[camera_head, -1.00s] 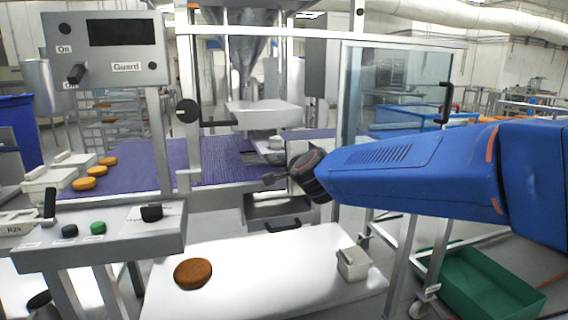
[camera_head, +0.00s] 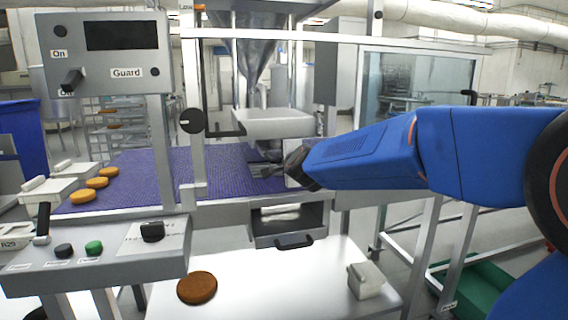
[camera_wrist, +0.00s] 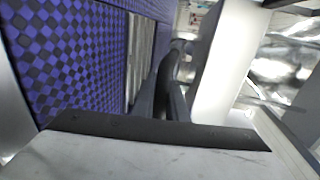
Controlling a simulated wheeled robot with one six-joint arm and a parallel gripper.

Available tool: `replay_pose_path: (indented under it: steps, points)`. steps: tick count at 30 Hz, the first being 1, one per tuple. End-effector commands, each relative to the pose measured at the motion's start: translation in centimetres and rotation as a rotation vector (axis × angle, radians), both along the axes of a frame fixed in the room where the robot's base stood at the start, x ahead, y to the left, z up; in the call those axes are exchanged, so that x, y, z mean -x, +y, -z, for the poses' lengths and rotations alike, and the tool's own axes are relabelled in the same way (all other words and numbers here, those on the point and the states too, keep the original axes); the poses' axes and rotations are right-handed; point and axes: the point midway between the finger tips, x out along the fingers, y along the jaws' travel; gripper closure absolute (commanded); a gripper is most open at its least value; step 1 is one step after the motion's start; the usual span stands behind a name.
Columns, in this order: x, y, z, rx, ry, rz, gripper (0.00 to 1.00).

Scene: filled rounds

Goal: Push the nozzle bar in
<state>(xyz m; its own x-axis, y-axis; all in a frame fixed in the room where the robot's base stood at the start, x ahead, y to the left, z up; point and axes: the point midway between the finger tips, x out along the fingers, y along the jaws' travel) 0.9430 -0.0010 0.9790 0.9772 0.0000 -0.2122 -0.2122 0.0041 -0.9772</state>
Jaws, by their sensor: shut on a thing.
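My gripper (camera_head: 266,168) reaches in from the right, under the pale block (camera_head: 272,124) of the filling machine and just above the purple belt (camera_head: 150,172). In the wrist view, my gripper's fingers (camera_wrist: 172,100) are closed around a dark, rounded, handle-like part (camera_wrist: 166,72). I take this part to belong to the nozzle bar; most of the bar is hidden behind my gripper and wrist in the head view. A grey brushed metal strip (camera_wrist: 142,50) lies beside it against the purple belt.
A glass guard door (camera_head: 412,88) stands at the right behind my arm. The control panel (camera_head: 105,248) is at the left. A brown round (camera_head: 197,288) and a small pale box (camera_head: 366,280) sit on the white table (camera_head: 270,290). A drawer handle (camera_head: 294,243) sticks out below.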

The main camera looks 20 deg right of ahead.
Motion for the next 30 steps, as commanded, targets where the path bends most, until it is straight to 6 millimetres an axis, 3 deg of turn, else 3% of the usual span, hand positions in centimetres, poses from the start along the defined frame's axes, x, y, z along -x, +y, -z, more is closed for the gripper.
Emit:
replay_pose_path:
  steps: [16, 17, 18, 30]
  points:
    - [-1.14, -0.03, 0.0, 0.0, 0.0, 0.001, 1.0]
    - [-1.14, -0.03, -0.01, 0.0, 0.0, 0.001, 0.8]
    - [-1.13, -0.03, 0.0, 0.0, 0.0, 0.001, 0.71]
    - [-0.7, 0.01, -0.09, 0.001, 0.0, 0.0, 0.69]
